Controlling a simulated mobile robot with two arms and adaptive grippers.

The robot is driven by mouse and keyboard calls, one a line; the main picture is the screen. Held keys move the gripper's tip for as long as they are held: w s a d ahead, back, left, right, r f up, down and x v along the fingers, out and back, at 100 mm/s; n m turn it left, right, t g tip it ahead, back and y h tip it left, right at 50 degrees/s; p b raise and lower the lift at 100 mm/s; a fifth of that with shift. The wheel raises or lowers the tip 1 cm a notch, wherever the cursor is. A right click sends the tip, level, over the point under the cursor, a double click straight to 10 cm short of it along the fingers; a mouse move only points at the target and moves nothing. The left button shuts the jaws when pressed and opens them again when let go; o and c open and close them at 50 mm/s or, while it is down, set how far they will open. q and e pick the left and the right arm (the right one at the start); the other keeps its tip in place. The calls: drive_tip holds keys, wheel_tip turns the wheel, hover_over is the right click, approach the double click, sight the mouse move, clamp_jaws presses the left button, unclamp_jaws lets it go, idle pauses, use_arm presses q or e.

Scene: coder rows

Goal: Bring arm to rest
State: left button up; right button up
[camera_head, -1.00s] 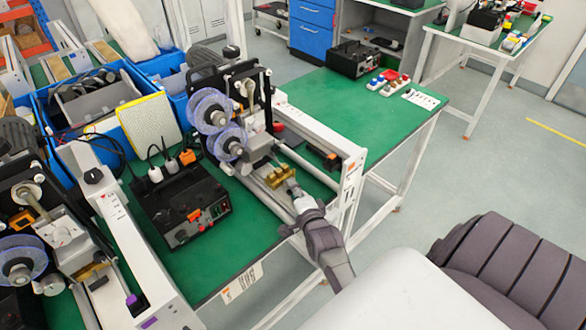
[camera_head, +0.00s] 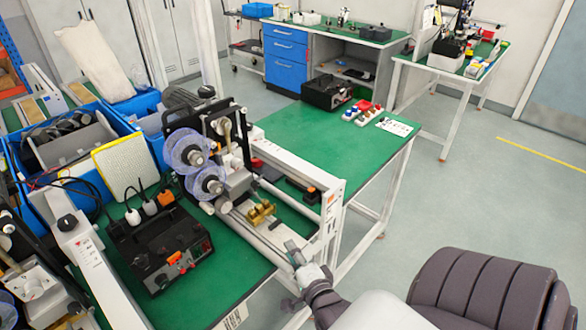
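My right gripper (camera_head: 294,254) is at the bottom centre, at the end of my arm, by the near right end of the coder machine's white frame (camera_head: 328,215). Its fingers are small and seen from behind, so I cannot tell whether they are open or shut. No object shows in it. A brass-coloured part (camera_head: 262,213) sits on the machine, a little beyond and left of the gripper, apart from it. My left gripper is not in view.
The coder machine (camera_head: 210,160) with clear reels stands on the green table (camera_head: 330,130). A black control box (camera_head: 160,250) and blue bins (camera_head: 65,150) are to the left. Small red and blue items (camera_head: 362,112) lie at the table's far end. Open floor (camera_head: 480,190) lies to the right.

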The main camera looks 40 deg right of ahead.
idle(0.5)
drive_tip(key=shift+w+a+n, duration=0.1)
drive_tip(key=shift+a+n, duration=0.1)
drive_tip(key=shift+n, duration=0.1)
drive_tip(key=s+a+f+n+g+y, duration=0.1)
drive_tip(key=s+a+n+g+y, duration=0.15)
drive_tip(key=a+n, duration=0.3)
drive_tip(key=s+a+f+n+g+y, duration=0.1)
drive_tip(key=a+n+g+y, duration=0.25)
drive_tip(key=n, duration=0.35)
drive_tip(key=s+a+n+g, duration=0.4)
drive_tip(key=s+n+g, duration=0.2)
drive_tip(key=s+n, duration=0.45)
wheel_tip(320, 180, down, 28)
drive_tip(key=s+g, duration=0.1)
drive_tip(key=s, duration=0.2)
drive_tip(key=s+d+f+g+h+b, duration=0.1)
drive_tip(key=s+d+f, duration=0.1)
drive_tip(key=s+f, duration=1.3)
drive_tip(key=shift+s+d+f, duration=0.15)
drive_tip(key=shift+s+d, duration=0.2)
drive_tip(key=shift+d, duration=0.05)
